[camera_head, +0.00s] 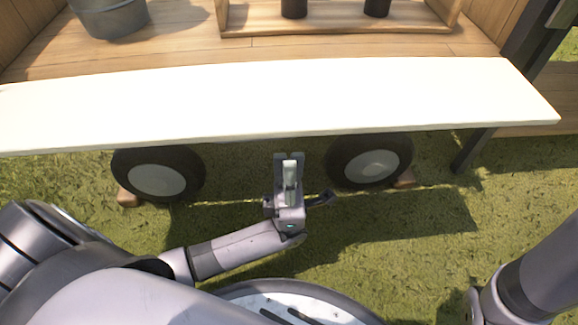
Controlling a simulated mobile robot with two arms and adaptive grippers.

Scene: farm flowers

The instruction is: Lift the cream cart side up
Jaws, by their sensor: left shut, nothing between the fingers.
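The cream cart side (290,95) is a long, pale panel spanning most of the head view. It stands out over the two wheels along the cart's near edge. My left gripper (290,165) is just below the panel's near edge, between the wheels, with its fingers together and nothing between them. Whether its tips touch the panel I cannot tell. Of my right arm (545,270), only a part shows at the lower right; its gripper is out of view.
The wooden cart bed (180,45) holds a metal tub (110,18) and a wooden tray (340,28) with dark pots. Two black-tyred wheels (158,175) (370,160) stand on grass. A dark post (475,150) is at the right. Open grass (420,240) lies in front.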

